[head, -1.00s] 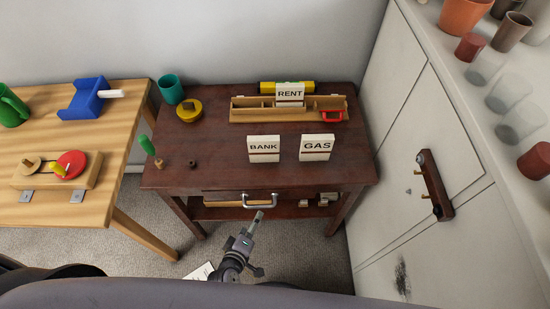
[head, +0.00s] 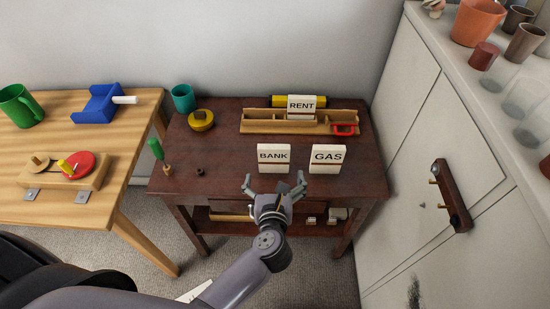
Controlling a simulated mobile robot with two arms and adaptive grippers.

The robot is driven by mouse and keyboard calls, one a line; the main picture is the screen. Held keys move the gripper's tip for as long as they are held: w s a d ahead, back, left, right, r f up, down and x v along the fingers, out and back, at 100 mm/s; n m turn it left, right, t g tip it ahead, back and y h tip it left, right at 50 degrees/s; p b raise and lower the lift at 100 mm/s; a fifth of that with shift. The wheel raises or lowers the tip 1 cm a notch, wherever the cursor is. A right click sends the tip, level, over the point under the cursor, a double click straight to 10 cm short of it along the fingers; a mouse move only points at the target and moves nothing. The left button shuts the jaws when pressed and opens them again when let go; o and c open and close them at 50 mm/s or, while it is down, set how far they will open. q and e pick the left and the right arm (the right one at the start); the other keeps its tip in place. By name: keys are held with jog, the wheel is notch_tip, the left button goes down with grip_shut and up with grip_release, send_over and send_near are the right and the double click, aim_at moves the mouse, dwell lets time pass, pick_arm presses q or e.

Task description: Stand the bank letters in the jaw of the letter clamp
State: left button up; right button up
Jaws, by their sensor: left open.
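The bank letters (head: 273,163) are a cream block marked BANK with a dark band, standing near the front of the dark wooden table (head: 222,185). My left gripper (head: 268,182) is open and empty, its two fingers spread just in front of and below the bank letters in the picture; I cannot tell the exact gap. I cannot surely single out the letter clamp. A blue holder (head: 100,105) with a white rod stands on the light table at left, and a long wooden rack (head: 270,127) stands at the back of the dark table. My right gripper is not in view.
A similar GAS block (head: 327,164) stands close right of the bank letters. A RENT block (head: 301,106) stands at the rack, near a red piece (head: 345,130). A yellow pot (head: 201,121) and teal cup (head: 183,97) stand at left. The table's middle is largely clear.

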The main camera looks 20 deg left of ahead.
aim_at(274, 155)
pick_arm(q)
jog(key=p+x, duration=0.1)
jog(key=x, duration=1)
jog(key=shift+w+a+f, duration=0.1)
jog(key=shift+w+a, duration=0.15)
jog(key=shift+w, duration=0.1)
jog(key=c, duration=1.2)
